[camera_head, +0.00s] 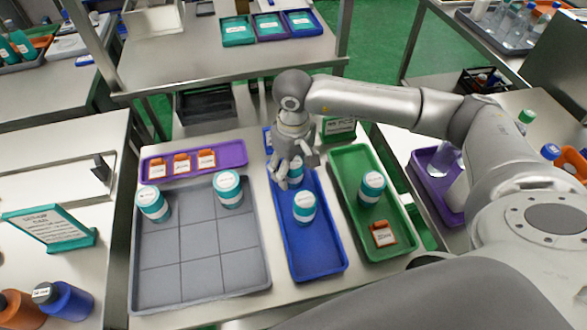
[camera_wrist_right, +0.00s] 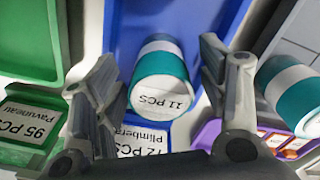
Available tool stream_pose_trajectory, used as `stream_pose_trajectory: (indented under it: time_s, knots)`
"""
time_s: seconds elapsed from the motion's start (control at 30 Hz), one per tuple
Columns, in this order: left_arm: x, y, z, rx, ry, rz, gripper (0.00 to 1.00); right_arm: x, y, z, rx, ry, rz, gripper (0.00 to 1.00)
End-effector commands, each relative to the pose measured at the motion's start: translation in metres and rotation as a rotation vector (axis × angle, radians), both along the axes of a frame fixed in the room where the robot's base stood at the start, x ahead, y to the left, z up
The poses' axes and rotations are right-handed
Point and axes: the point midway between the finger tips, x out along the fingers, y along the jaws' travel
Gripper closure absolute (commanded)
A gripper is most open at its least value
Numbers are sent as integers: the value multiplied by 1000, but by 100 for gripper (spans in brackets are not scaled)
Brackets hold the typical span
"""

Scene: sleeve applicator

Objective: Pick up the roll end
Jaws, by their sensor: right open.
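Several teal-and-white rolls with white labelled tops stand in the trays. In the right wrist view, this roll (camera_wrist_right: 160,90), labelled "11 PCS", lies between the spread fingers of the right gripper (camera_wrist_right: 160,60). I see no clear finger contact. Two rolls stand in the grey tray (camera_head: 190,295), and one (camera_head: 372,187) in the green tray (camera_head: 345,165). My left gripper is out of view.
A purple tray (camera_head: 230,148) with several orange-edged cards lies behind the grey tray. An orange-edged card (camera_head: 383,234) lies in the green tray. A blue-edged sign (camera_wrist_right: 145,140) stands just behind the roll, close to the right gripper. The grey tray's front and middle are empty.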

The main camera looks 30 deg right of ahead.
Motion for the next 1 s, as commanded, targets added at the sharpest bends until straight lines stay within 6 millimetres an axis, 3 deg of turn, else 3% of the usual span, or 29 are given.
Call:
stream_pose_trajectory:
  time_s: [0.13,0.5,0.83,1.0]
  knots:
    - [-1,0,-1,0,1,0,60,0,0,0,0,0,1,35]
    - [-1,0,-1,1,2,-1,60,0,0,0,0,0,1,82]
    - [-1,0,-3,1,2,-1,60,1,0,3,0,-2,1,84]
    - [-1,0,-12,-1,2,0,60,1,0,16,1,-6,2,84]
